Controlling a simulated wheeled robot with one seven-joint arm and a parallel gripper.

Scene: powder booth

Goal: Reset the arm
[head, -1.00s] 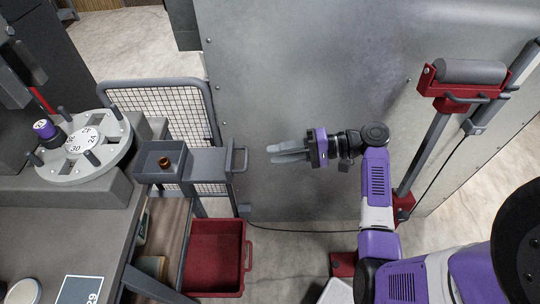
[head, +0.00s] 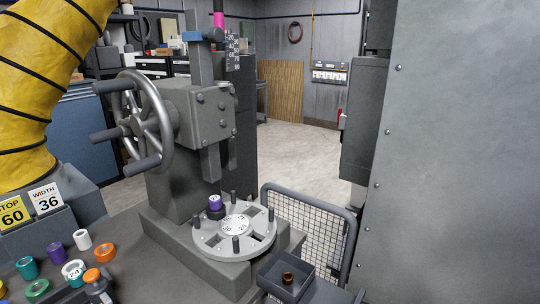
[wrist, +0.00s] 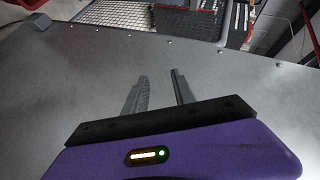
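My gripper (wrist: 160,78) shows in the wrist view with its two grey fingers apart and nothing between them. Behind the fingers is a broad grey metal panel (wrist: 230,70). My arm and gripper are out of the head view. The same grey panel (head: 460,150) fills the right side of the head view.
A press with a handwheel (head: 150,120) and a round dial plate (head: 235,245) stands on the bench. A small tray (head: 268,284) holds a copper-coloured ring (head: 288,278). A mesh guard (head: 310,228) stands beside it. Coloured rings lie at lower left. Open floor (head: 300,150) lies beyond.

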